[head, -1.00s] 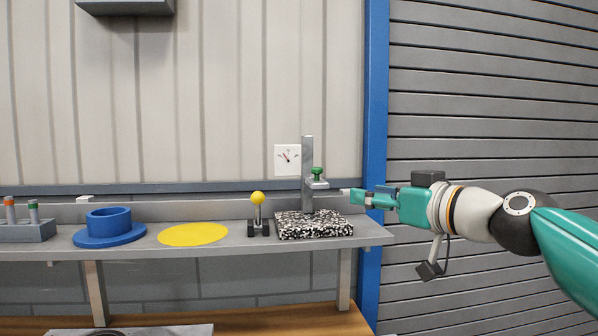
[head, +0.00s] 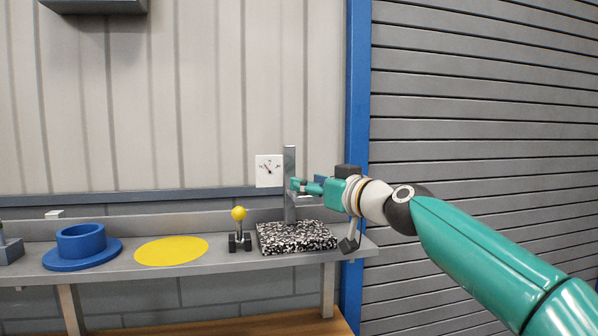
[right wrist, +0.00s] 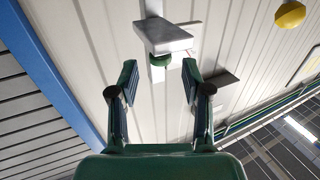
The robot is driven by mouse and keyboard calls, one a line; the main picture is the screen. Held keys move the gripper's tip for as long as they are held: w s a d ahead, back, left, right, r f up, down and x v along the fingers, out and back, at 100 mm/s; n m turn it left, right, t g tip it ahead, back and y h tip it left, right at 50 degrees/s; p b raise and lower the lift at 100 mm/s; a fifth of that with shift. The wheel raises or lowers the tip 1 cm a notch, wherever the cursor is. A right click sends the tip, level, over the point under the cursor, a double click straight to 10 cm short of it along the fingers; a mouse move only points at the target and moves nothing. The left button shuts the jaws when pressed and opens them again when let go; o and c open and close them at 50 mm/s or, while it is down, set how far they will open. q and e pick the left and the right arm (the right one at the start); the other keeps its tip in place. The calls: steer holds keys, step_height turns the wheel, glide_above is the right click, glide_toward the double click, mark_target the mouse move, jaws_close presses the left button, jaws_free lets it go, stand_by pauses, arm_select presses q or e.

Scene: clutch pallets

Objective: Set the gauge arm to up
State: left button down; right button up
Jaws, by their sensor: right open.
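The gauge stand has a grey upright post (head: 290,160) on a black-and-white speckled base (head: 297,238). In the right wrist view its gauge arm shows as a grey block (right wrist: 165,38) with a green knob (right wrist: 161,60) on it. My right gripper (head: 298,186) is at the post in the head view and hides the knob and most of the arm there. In the right wrist view this gripper (right wrist: 160,75) is open, with the knob just ahead of the gap between its fingertips. I cannot tell whether a finger touches it. My left gripper is not in view.
A yellow-knobbed lever (head: 239,214) stands left of the base. Further left are a yellow disc (head: 171,251) and a blue ring-shaped part (head: 82,246) on the grey shelf (head: 215,263). A white dial (head: 269,171) is on the wall behind. A blue post (head: 357,100) is at right.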

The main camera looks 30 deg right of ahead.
steer(key=shift+w+a+p, duration=0.15)
steer(key=shift+w+p, duration=0.15)
steer(key=shift+w, duration=0.75)
steer(key=shift+w+a+p, duration=0.15)
steer(key=shift+w+p, duration=0.15)
steer(key=shift+w, duration=0.7)
steer(key=shift+c, duration=0.2)
jaws_close()
